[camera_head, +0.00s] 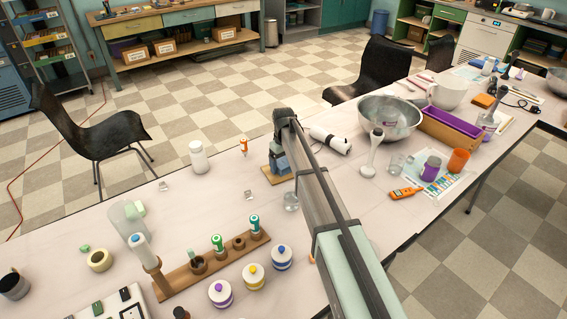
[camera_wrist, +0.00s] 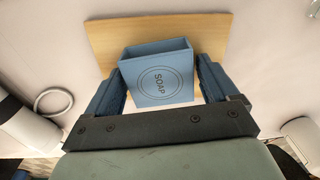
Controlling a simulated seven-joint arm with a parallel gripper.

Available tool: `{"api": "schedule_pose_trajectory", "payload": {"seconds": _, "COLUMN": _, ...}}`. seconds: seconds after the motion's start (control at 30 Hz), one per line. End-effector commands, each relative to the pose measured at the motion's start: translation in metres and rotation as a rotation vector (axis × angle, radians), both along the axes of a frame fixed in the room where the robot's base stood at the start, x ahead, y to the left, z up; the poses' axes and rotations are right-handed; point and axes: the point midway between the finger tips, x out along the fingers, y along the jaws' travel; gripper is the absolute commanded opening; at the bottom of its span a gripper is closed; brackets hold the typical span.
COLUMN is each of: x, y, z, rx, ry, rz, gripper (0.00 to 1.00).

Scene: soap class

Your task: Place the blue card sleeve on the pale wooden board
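The pale wooden board (camera_wrist: 105,35) lies behind and below the sleeve in the wrist view. In the head view, the board (camera_head: 279,177) shows under my gripper (camera_head: 277,160), at mid-table. My arm hides part of the board and most of the sleeve there. I cannot tell whether the sleeve's base touches the board.
A wooden rack (camera_head: 212,264) with several bottles is nearer. The table left of the board is mostly clear.

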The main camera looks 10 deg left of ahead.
Motion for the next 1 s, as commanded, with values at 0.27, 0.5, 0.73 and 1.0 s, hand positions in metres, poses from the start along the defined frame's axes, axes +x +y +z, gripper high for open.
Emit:
{"api": "schedule_pose_trajectory", "payload": {"seconds": 0.27, "x": 0.0, "y": 0.0, "z": 0.0, "rx": 0.0, "ry": 0.0, "rz": 0.0, "gripper": 1.0}}
{"api": "schedule_pose_trajectory", "payload": {"seconds": 0.5, "x": 0.0, "y": 0.0, "z": 0.009, "rx": 0.0, "ry": -0.001, "rz": 0.0, "gripper": 1.0}}
{"api": "schedule_pose_trajectory", "payload": {"seconds": 0.73, "x": 0.001, "y": 0.0, "z": 0.046, "rx": 0.001, "ry": -0.003, "rz": 0.0, "gripper": 1.0}}
{"api": "schedule_pose_trajectory", "payload": {"seconds": 1.0, "x": 0.001, "y": 0.0, "z": 0.094, "rx": 0.001, "ry": -0.002, "rz": 0.0, "gripper": 1.0}}
